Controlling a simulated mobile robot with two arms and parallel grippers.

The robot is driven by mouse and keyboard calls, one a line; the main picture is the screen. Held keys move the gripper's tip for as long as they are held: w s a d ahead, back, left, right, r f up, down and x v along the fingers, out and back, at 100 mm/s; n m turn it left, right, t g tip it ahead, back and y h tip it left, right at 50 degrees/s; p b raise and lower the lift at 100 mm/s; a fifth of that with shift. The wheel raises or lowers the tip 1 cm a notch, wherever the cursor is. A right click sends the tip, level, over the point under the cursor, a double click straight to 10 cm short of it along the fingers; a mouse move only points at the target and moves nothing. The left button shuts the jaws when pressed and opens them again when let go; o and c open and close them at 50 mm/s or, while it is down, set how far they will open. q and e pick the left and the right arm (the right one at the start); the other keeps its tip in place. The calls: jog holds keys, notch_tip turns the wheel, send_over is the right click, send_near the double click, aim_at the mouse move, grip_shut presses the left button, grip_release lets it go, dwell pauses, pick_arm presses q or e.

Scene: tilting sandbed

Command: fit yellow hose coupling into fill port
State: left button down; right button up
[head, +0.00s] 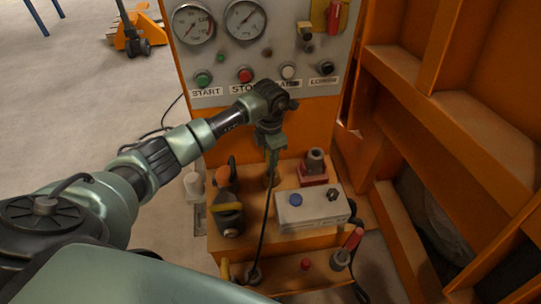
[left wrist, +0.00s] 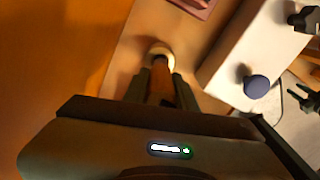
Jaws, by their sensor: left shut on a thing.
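My left gripper (head: 272,150) points down over the orange deck, left of the white box. It is shut on a narrow orange-brown piece, which looks like the yellow hose coupling in shade; in the left wrist view the coupling (left wrist: 161,82) sits between the fingers (left wrist: 160,92). A pale ring (left wrist: 162,52) shows at its far end, close to the deck. I cannot tell whether the ring belongs to the coupling or to the fill port, nor whether the two touch. No fill port opening is clearly visible. My right gripper is not in view.
The white box (head: 311,212) with a blue knob (head: 296,200) stands right of the gripper. A dark fitting on a red base (head: 314,178) is behind it. The gauge panel (head: 272,53) rises behind; orange framing (head: 440,105) closes the right.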

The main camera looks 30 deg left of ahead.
pick_arm(q)
jog(key=shift+f+b, duration=1.85)
jog(key=shift+f, duration=0.5)
jog(key=c, duration=1.1)
grip_release()
jog(key=shift+o, duration=0.2)
jog(key=shift+r, duration=3.95)
